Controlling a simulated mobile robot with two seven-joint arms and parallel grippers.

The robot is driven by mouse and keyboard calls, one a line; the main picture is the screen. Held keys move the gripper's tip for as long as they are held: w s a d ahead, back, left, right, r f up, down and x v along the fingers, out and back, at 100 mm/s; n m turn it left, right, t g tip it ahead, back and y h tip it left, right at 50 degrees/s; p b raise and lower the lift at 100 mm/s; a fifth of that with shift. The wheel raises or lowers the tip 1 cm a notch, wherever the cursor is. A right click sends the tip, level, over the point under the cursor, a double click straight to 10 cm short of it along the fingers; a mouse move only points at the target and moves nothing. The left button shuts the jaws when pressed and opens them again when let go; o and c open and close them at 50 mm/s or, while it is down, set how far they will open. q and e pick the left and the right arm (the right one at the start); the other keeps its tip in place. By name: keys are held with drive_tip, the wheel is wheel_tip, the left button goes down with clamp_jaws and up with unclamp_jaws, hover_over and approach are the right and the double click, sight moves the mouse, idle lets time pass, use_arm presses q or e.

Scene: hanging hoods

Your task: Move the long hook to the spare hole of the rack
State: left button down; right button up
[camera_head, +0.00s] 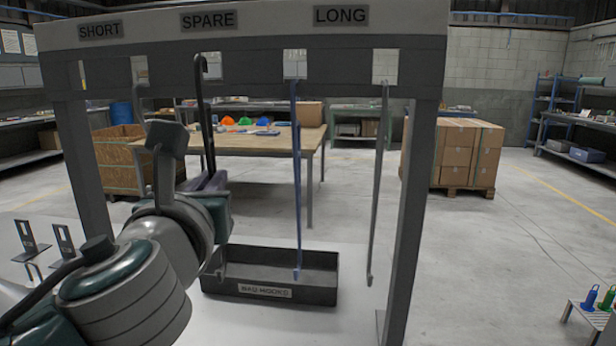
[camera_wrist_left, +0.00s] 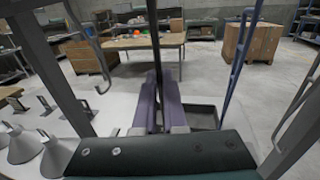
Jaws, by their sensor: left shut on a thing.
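The rack (camera_head: 420,180) has a top beam with several square holes and the labels SHORT, SPARE and LONG. My left gripper (camera_head: 208,182) is shut on a black hook (camera_head: 206,120). Its purple fingers (camera_wrist_left: 160,105) flank the upright black rod in the left wrist view. The black hook's curved top is at the spare hole (camera_head: 212,66); I cannot tell whether it passes through. A blue hook (camera_head: 297,180) and a long grey hook (camera_head: 377,180) hang on the LONG side. A grey hook (camera_wrist_left: 88,40) hangs on the SHORT side, partly hidden by my arm in the head view. My right gripper is out of view.
A black tray (camera_head: 318,296) stands beneath the hooks. Small black stands (camera_head: 30,240) are at left; grey cones (camera_wrist_left: 58,155) show there in the wrist view. A wooden table (camera_head: 265,142), boxes (camera_head: 455,155) and a small table (camera_head: 590,315) stand beyond or beside the rack.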

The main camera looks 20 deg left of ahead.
use_arm(q)
drive_tip(key=shift+w, duration=0.1)
idle(0.3)
drive_tip(key=shift+x, duration=1.05)
drive_tip(key=shift+w+a, duration=0.1)
drive_tip(key=shift+w, duration=0.05)
drive_tip(key=shift+b+x, duration=0.35)
drive_tip(key=shift+x, duration=1)
drive_tip(key=shift+f+b, duration=1.05)
drive_tip(key=shift+f, duration=0.3)
drive_tip(key=c, duration=0.9)
unclamp_jaws()
